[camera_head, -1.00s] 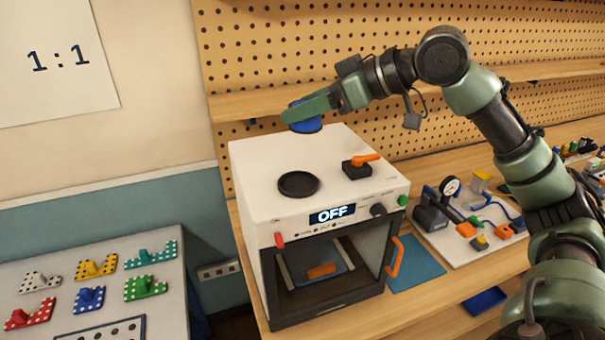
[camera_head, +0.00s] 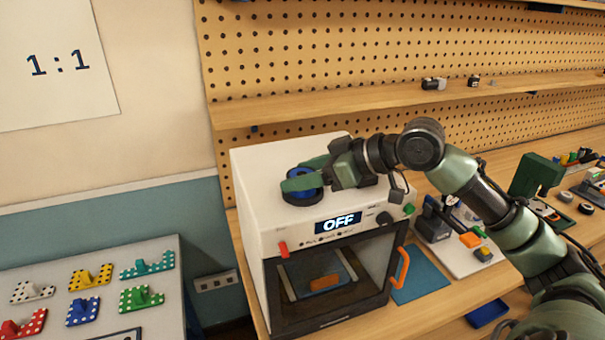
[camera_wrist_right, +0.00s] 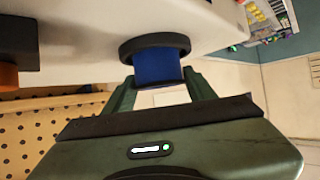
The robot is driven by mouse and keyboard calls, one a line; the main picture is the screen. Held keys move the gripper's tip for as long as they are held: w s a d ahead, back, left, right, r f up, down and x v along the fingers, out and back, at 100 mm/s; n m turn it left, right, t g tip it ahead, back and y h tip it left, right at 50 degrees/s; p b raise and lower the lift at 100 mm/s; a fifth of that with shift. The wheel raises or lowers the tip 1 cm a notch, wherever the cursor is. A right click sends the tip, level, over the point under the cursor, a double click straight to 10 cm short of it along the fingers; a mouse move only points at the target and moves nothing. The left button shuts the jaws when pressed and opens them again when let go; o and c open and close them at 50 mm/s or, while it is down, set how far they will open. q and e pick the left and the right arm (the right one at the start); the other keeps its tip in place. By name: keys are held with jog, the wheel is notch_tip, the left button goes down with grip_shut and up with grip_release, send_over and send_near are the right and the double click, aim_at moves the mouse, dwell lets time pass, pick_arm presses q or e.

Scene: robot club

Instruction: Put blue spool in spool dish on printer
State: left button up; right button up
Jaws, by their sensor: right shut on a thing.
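The blue spool (camera_head: 303,171) is between the fingers of my right gripper (camera_head: 308,176), which is shut on it. The spool is upright over the black spool dish (camera_head: 303,202) on the printer's white top (camera_head: 262,172). In the right wrist view the blue spool (camera_wrist_right: 158,66) meets the dark dish rim (camera_wrist_right: 152,44), with my right gripper's fingers (camera_wrist_right: 160,92) on either side. The spool looks to be at or inside the dish; whether it rests on the bottom is hidden. My left gripper is not in view.
The printer's display reads OFF, and an orange handle (camera_head: 402,268) is on its front. A pegboard shelf (camera_head: 330,104) runs behind. A table with several coloured brackets (camera_head: 90,278) is at left. A board with parts (camera_head: 470,250) lies at right.

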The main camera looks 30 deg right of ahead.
jog(key=o, duration=1.2)
jog(key=shift+f, duration=0.1)
jog(key=shift+c, duration=0.2)
jog(key=o, duration=0.4)
jog(key=shift+c, duration=0.2)
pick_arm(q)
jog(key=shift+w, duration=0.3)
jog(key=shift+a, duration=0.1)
pick_arm(e)
jog(key=shift+s+d+r+b, duration=0.3)
jog(key=shift+s+d+b, duration=0.05)
jog(key=shift+s+b, duration=0.15)
jog(key=b+v, duration=0.4)
jog(key=v, duration=0.6)
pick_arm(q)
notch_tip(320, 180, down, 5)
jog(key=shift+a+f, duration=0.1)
pick_arm(e)
jog(key=shift+s+d+r, duration=0.15)
jog(key=shift+s+r, duration=0.15)
